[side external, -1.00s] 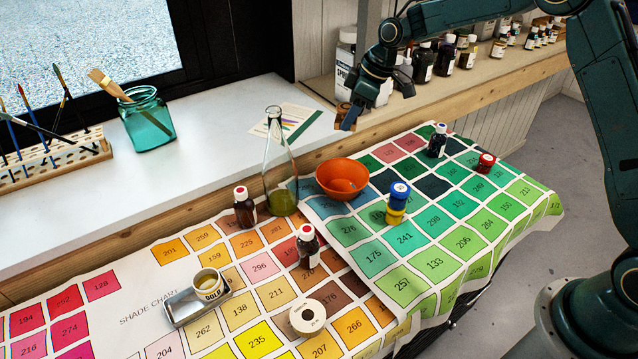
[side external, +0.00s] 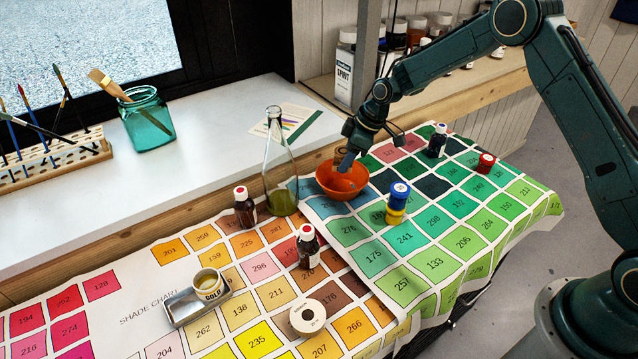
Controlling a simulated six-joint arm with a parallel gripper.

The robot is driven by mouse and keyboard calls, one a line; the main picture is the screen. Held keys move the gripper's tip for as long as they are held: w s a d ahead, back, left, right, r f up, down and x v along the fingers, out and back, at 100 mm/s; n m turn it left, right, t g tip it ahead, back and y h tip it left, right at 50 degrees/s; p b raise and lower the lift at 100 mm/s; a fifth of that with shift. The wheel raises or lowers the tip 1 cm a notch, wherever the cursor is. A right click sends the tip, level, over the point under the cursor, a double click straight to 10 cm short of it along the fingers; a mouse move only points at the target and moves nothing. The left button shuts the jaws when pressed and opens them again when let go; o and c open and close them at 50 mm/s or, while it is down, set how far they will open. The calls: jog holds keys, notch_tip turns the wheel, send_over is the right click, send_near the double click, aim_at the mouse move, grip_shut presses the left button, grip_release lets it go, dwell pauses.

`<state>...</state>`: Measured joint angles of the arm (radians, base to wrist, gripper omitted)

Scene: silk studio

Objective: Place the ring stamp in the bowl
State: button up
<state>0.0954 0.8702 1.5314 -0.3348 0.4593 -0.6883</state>
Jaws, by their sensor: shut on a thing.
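The orange bowl (side external: 330,183) stands on the shade chart near its back edge. My gripper (side external: 343,160) is directly over the bowl, pointing down, with its fingertips at about the height of the rim or just inside it. It is shut on a small brown, wood-coloured piece, which looks like the ring stamp (side external: 340,152). Much of the stamp is hidden by the fingers, and I cannot tell whether it touches the bowl.
A glass flask (side external: 280,170) stands close left of the bowl. Stacked blue and yellow pots (side external: 398,200) stand close right. Dark bottles (side external: 245,207) and a tape roll (side external: 307,318) are nearer the front. The green chart squares at front right are clear.

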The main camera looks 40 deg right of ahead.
aim_at(339, 189)
jog(key=shift+f, duration=3.95)
jog(key=shift+f, duration=0.15)
jog(key=o, duration=0.7)
jog(key=shift+r, duration=0.2)
jog(key=v, duration=1.2)
